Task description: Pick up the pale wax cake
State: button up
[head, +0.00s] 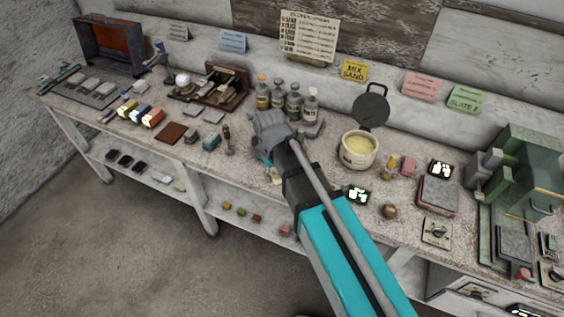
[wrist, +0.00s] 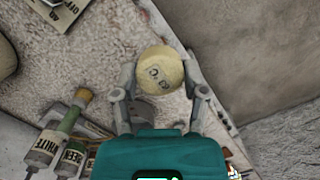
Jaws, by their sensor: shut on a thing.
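The pale wax cake (wrist: 160,72) is a round, pale yellow disc with dark lettering on its face. In the wrist view it sits between the two fingertips of my gripper (wrist: 158,88), which is shut on it. The speckled bench top shows behind the cake; I cannot tell from this view how far above the bench it is.
Several labelled bottles (head: 278,94) stand just behind my gripper. A cream pot (head: 359,160) with its dark lid raised is to the right. Small blocks and tools lie to the left. The bench's front edge is close to my arm.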

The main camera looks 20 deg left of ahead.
jog(key=shift+s+a+r+p, duration=0.2)
jog(key=shift+s+r, duration=0.1)
jog(key=shift+s, duration=0.4)
jog(key=shift+s+a+r+p, duration=0.1)
jog(key=shift+s+r+p, duration=0.15)
jog(key=shift+s, duration=0.4)
jog(key=shift+s, duration=0.1)
